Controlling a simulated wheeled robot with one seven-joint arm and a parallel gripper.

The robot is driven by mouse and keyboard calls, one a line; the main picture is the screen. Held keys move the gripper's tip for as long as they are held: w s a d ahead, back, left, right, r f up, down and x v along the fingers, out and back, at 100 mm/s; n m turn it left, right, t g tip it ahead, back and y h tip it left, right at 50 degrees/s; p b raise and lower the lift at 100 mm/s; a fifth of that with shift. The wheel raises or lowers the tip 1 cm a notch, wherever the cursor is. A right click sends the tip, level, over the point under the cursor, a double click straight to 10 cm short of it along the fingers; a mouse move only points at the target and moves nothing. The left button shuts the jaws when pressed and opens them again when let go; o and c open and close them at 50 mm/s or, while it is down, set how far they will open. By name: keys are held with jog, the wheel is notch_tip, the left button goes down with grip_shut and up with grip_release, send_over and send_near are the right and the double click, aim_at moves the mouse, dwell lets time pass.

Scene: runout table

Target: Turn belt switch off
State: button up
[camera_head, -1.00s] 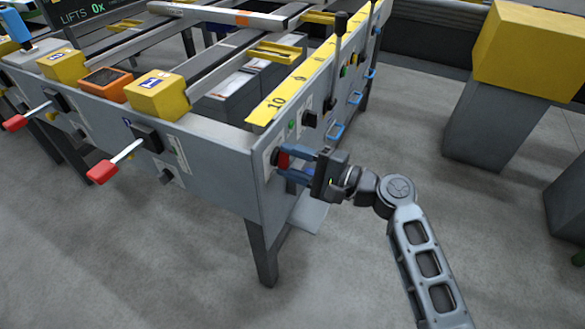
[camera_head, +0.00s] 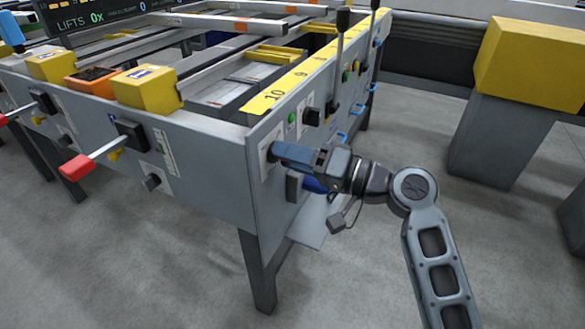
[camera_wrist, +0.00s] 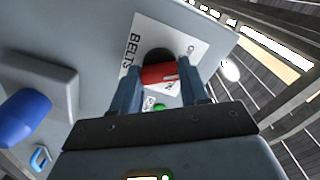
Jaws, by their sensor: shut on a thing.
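The belt switch is a red knob (camera_wrist: 158,74) on a white plate (camera_wrist: 140,40) marked BELTS, on the table's grey end panel. My gripper (camera_wrist: 160,84) has its two blue fingers on either side of the red knob, shut on it, in the wrist view. A dark round recess shows behind the knob. In the head view my gripper (camera_head: 280,151) reaches the panel near its front corner, and its fingers hide the knob. Which mark the knob points to is hard to tell.
A blue knob on a grey block (camera_wrist: 35,85) sits beside the plate. Black levers (camera_head: 338,60) and blue handles (camera_head: 343,137) line the panel farther along. Red-tipped levers (camera_head: 75,167) stick out at left. A yellow-topped post (camera_head: 530,60) stands right, with bare floor between.

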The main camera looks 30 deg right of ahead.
jog(key=shift+f+n+b, duration=0.15)
jog(key=shift+n+b, duration=0.8)
jog(key=shift+n, duration=0.15)
jog(key=o, duration=1.1)
jog(key=shift+c, duration=0.2)
jog(key=p+v, duration=0.1)
jog(key=v, duration=0.6)
jog(key=shift+s+d, duration=0.25)
jog(key=shift+s, duration=0.05)
